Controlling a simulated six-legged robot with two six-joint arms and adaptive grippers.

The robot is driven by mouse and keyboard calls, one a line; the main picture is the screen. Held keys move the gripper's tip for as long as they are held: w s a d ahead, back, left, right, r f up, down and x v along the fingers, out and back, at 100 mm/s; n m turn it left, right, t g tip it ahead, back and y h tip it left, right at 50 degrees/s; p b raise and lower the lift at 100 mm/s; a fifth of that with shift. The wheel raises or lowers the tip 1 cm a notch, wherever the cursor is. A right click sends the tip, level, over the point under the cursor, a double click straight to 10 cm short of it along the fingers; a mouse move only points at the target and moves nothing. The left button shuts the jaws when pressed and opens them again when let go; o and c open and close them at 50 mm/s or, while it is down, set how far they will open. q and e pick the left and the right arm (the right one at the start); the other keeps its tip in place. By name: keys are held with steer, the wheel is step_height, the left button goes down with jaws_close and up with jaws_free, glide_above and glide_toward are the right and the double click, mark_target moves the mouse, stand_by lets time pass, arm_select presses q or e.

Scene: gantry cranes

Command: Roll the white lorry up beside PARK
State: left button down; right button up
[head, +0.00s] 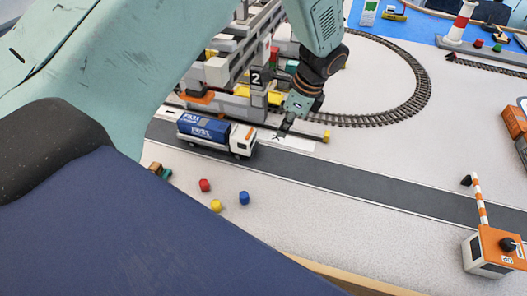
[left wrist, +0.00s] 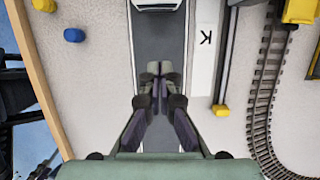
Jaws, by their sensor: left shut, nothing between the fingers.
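The white lorry (head: 243,140) stands on the grey road (head: 350,192), carrying a blue container (head: 203,127). Its cab faces right in the head view. In the left wrist view only one end of the lorry (left wrist: 157,4) shows at the top edge. My left gripper (head: 284,131) is shut and empty. It is over the road, a little to the right of the cab and apart from it; its fingertips (left wrist: 152,72) also show in the left wrist view. A white strip (left wrist: 203,62) beside the road shows the letter K; the rest of its lettering is out of view. My right gripper is not seen.
The crane (head: 232,70) stands behind the road. Red (head: 204,185), yellow (head: 215,205) and blue (head: 244,198) pieces lie in front of it. A barrier box (head: 485,254) with a striped arm (head: 480,200) stands at the right. The road right of my gripper is clear.

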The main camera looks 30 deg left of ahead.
mark_target(257, 156)
arm_select(q)
steer(key=b+x, duration=0.1)
steer(key=x, duration=0.9)
steer(key=shift+s+d+b, duration=0.1)
steer(key=shift+d+b, duration=0.1)
steer(key=shift+b, duration=0.1)
steer(key=a, duration=0.1)
steer(key=s+a, duration=0.1)
steer(key=a, duration=0.1)
steer(key=shift+a, duration=0.55)
steer(key=shift+d+f, duration=0.1)
steer(key=shift+w+d, duration=0.1)
